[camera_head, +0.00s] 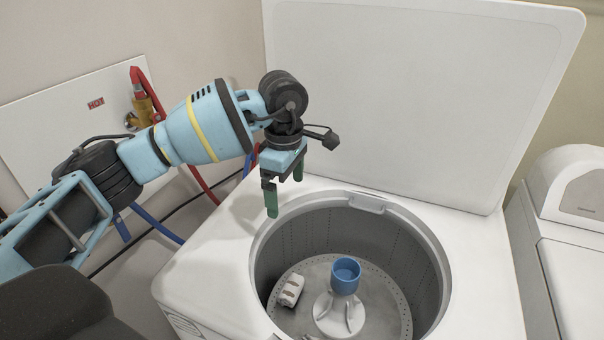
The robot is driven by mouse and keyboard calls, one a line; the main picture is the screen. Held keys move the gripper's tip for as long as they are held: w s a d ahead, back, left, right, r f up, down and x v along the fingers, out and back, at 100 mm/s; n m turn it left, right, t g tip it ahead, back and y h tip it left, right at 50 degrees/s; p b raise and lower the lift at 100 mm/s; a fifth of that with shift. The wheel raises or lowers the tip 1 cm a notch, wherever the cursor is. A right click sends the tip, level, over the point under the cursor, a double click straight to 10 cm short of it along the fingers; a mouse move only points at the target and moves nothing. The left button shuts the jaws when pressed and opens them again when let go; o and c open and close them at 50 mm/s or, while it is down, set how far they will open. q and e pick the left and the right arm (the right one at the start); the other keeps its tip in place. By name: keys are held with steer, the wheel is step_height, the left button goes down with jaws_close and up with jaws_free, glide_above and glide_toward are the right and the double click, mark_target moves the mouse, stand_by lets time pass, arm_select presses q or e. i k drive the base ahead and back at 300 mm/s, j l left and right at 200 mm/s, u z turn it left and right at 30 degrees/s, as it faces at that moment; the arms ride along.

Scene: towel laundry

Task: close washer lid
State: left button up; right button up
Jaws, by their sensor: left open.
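The washer lid (425,85) is a large white panel standing raised at the back of the white washer (215,270). The round tub opening is uncovered. My left gripper (284,192) has green fingers that point down, spread apart and empty. It appears above the back-left part of the washer top, near the tub rim, in front of the lid's left edge. I cannot tell for sure whether it touches the lid or the washer. My right gripper is not in view.
Inside the tub are an agitator with a blue cap (345,275) and a small pale cloth-like item (290,290). Red and blue hoses run behind the washer from a wall panel (60,125). Another white appliance (575,240) stands at the right.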

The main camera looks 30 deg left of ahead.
mark_target(437, 102)
steer(key=k, duration=1)
